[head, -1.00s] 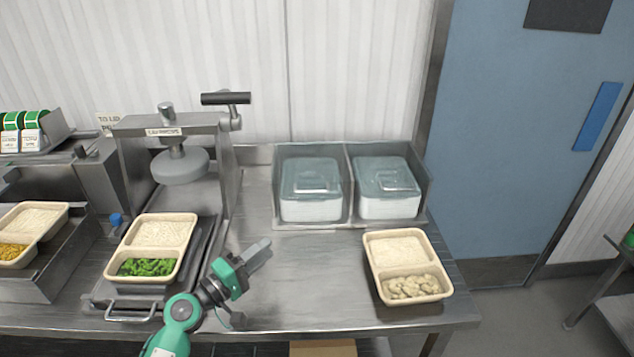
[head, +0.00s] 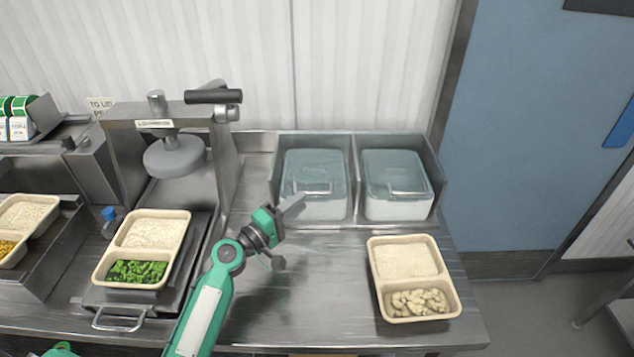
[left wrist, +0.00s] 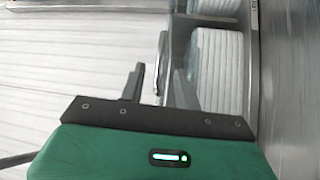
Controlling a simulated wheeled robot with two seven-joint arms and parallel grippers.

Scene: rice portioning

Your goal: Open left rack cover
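The left rack cover (head: 318,165) is a clear bluish lid with a bar handle (head: 312,188), lying closed over a white container in the left bay of the steel rack. The cover also shows at the top of the left wrist view (left wrist: 180,45), with its handle seen edge-on (left wrist: 161,62). My left gripper (head: 292,206) is at the front left corner of that bay, just short of the handle. In the left wrist view its two fingers (left wrist: 158,85) stand apart with nothing held between them. My right gripper is out of view.
A matching right cover (head: 395,175) lies closed in the bay beside it. The steel rack's divider (head: 354,180) and walls stand upright around the bays. A two-compartment tray (head: 375,275) is at front right; a press (head: 172,155) with another tray is left. Counter between is clear.

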